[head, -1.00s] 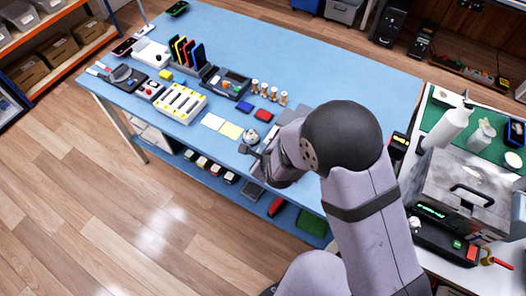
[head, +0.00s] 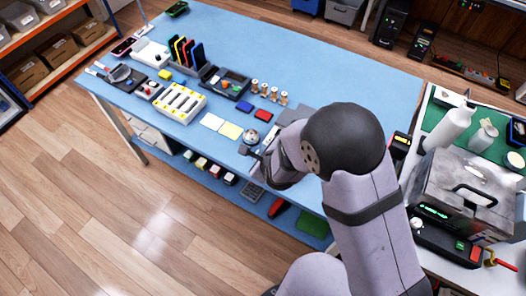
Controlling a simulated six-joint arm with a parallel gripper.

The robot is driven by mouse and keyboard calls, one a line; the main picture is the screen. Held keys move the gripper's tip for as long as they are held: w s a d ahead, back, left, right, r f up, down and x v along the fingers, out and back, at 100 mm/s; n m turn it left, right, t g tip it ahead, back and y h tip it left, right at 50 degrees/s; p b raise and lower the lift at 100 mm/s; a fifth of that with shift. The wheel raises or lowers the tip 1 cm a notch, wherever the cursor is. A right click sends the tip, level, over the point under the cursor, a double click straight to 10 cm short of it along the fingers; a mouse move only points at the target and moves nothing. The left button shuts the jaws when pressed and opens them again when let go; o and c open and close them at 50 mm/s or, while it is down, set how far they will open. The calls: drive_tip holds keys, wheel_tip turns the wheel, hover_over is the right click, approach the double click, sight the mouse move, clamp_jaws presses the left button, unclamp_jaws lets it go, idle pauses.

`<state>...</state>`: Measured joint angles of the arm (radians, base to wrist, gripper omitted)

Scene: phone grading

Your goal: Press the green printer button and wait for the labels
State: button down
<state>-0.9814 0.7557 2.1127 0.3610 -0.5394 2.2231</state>
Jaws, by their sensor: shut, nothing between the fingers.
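My gripper (head: 248,151) is small and dark in the head view, at the front edge of the blue table, beside a round silver object (head: 252,136). It is shut and empty, and partly hidden by my wrist. I cannot tell for sure which device is the printer. A dark box (head: 226,84) with small green and orange parts is on the table, up and left of my gripper. Another dark device (head: 432,234) with a glowing green display and a green patch is on the right bench. My gripper is apart from both. No printed labels can be made out.
The blue table (head: 330,62) is clear at its back right. A yellow-and-white tray (head: 179,102), pale and yellow sheets (head: 229,130), a red block (head: 263,115) and several spools (head: 269,93) are near my gripper. A grey metal case (head: 470,190) stands on the right bench.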

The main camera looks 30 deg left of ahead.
drive_tip(key=shift+f+b, duration=0.45)
drive_tip(key=shift+b, duration=0.05)
idle(0.8)
drive_tip(key=shift+r+p, duration=0.4)
drive_tip(key=shift+r, duration=0.5)
drive_tip(key=shift+r, duration=0.1)
drive_tip(key=shift+r+p, duration=1.45)
drive_tip(key=shift+r, duration=1)
drive_tip(key=shift+d, duration=0.1)
